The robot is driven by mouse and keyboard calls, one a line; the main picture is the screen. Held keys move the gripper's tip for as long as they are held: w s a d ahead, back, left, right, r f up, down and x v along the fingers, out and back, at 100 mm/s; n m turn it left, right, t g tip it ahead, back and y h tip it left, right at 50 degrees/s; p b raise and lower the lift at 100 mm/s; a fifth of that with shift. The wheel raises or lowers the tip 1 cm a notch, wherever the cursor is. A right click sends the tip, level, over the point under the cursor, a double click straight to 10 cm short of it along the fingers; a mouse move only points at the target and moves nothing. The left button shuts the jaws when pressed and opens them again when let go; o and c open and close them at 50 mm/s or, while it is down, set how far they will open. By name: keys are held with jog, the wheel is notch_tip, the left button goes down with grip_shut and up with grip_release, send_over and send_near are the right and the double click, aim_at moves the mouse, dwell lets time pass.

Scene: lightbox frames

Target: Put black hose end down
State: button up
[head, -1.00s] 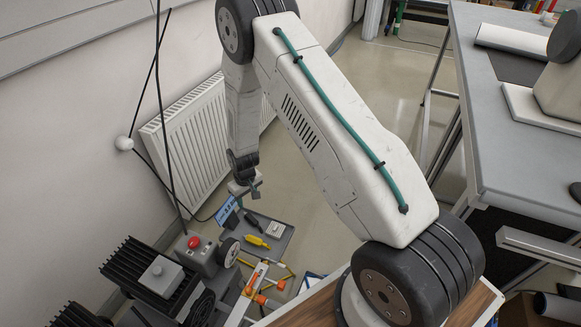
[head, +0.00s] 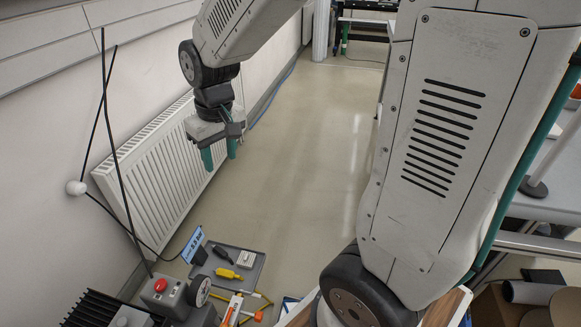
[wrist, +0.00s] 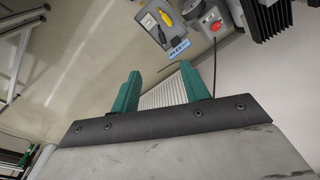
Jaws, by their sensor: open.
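My gripper (head: 220,157) hangs in front of the white radiator, well above the floor, its two green fingers apart. In the wrist view the gripper (wrist: 160,72) is open with nothing between the fingers. A thin black hose or cable (head: 127,217) runs down past the wall to the red-button box; another black line leads from the white ball toward the grey tray (head: 255,276). I cannot tell for sure which end is the black hose end. A black piece (head: 200,257) lies at the tray's left by a blue label. The tray stands below my gripper, apart from it.
The tray holds a yellow tool (head: 228,273) and a small white box (head: 246,259). A grey box with a red button (head: 160,286) and black finned units stand at the lower left. The radiator (head: 160,180) is close behind my gripper. Floor to the right is clear.

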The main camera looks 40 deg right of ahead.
jog(key=s+r, duration=0.4)
jog(key=s, duration=0.6)
jog(key=s+d+r+m, duration=0.1)
jog(key=s+r, duration=0.3)
jog(key=s, duration=0.7)
jog(key=shift+d, duration=0.15)
dwell(1.2)
